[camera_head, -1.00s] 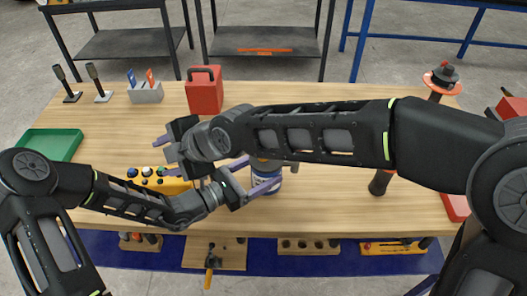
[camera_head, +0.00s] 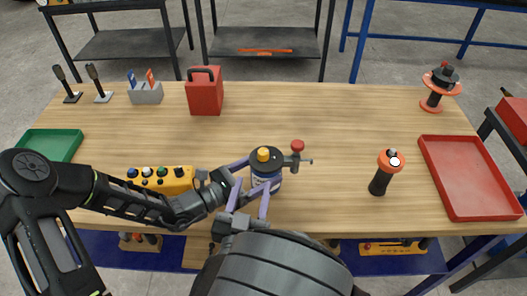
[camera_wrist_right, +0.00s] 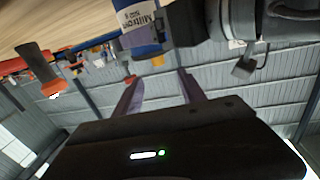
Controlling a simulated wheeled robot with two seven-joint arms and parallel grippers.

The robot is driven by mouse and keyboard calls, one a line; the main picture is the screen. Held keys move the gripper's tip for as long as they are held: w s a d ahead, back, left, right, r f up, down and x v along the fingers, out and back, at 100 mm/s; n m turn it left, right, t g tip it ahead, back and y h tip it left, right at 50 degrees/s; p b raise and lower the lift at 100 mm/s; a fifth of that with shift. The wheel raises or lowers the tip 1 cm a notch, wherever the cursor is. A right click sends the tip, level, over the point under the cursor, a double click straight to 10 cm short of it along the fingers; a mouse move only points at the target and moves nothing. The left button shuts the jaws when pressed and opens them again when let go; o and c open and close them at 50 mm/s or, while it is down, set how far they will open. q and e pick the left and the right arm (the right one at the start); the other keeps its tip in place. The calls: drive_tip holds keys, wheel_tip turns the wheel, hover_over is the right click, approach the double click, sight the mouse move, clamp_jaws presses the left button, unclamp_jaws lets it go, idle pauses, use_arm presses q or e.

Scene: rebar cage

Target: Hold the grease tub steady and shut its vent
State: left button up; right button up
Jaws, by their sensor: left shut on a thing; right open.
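The grease tub (camera_head: 267,181) stands upright on the workbench, blue and white with a dark lid. A yellow cap (camera_head: 263,154) sits on its lid, and a side fitting with a red knob (camera_head: 297,146) sticks out to the right. I cannot tell which part is the vent. My left gripper (camera_head: 252,177) is shut on the tub from the left. My right gripper (camera_head: 250,196) is open and empty, just in front of the tub. In the right wrist view the tub (camera_wrist_right: 143,28) is at the top, beyond the open right fingers (camera_wrist_right: 160,85).
A yellow box with coloured buttons (camera_head: 160,180) stands left of the tub, partly behind my left arm. A black and orange upright tool (camera_head: 380,180) and a red tray (camera_head: 470,180) are to the right. A red canister (camera_head: 205,92) stands behind. The bench between is clear.

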sight(262, 157)
drive_tip(key=shift+s+d, duration=0.1)
drive_tip(key=shift+d, duration=0.1)
drive_tip(key=w, duration=0.4)
drive_tip(key=w+d, duration=0.1)
drive_tip(key=w, duration=0.3)
drive_tip(key=w+d, duration=0.1)
drive_tip(key=w, duration=0.3)
drive_tip(key=shift+f, duration=0.1)
clamp_jaws()
idle(0.4)
